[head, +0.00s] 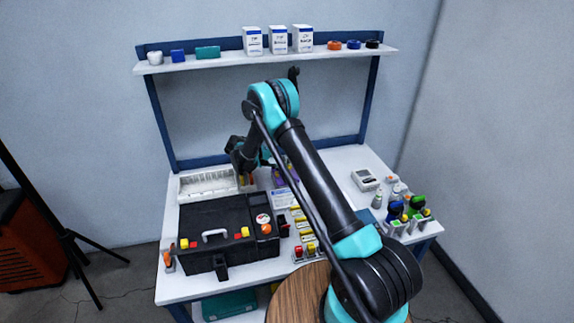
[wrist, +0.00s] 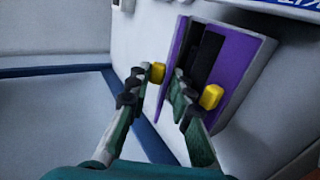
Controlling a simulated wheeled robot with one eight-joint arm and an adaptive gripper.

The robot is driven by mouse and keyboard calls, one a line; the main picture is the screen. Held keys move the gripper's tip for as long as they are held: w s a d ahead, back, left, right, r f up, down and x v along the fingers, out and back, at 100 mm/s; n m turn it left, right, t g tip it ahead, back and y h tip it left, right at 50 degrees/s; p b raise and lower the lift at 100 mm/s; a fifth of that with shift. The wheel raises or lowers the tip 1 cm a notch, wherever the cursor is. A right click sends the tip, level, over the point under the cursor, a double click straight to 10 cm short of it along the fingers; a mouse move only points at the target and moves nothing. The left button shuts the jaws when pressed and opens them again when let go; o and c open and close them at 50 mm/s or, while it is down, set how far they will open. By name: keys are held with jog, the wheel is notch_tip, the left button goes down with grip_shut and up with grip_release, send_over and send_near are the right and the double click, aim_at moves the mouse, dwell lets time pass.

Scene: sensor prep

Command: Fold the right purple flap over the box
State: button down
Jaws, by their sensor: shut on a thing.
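A purple box (wrist: 240,72) with a dark inside shows in the wrist view, against a pale surface. A wide purple panel stands on its right, and a narrow purple flap (wrist: 176,48) runs along its left side. My gripper (wrist: 176,84) has its yellow-tipped fingers on either side of this narrow flap, shut on it. In the head view only small bits of purple (head: 278,179) show, partly behind my arm. I cannot tell from these views which flap is the right one.
A black case (head: 215,217) with a grey handle fills the bench's front left, with a white tray (head: 207,183) behind it. Coloured parts stand right of the case. A grey device (head: 365,180) and several bottles stand at the right. A shelf (head: 228,65) spans the back.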

jog(key=shift+a+f+h, duration=0.35)
jog(key=shift+f+h, duration=0.05)
jog(key=shift+h, duration=0.4)
jog(key=shift+s, duration=0.1)
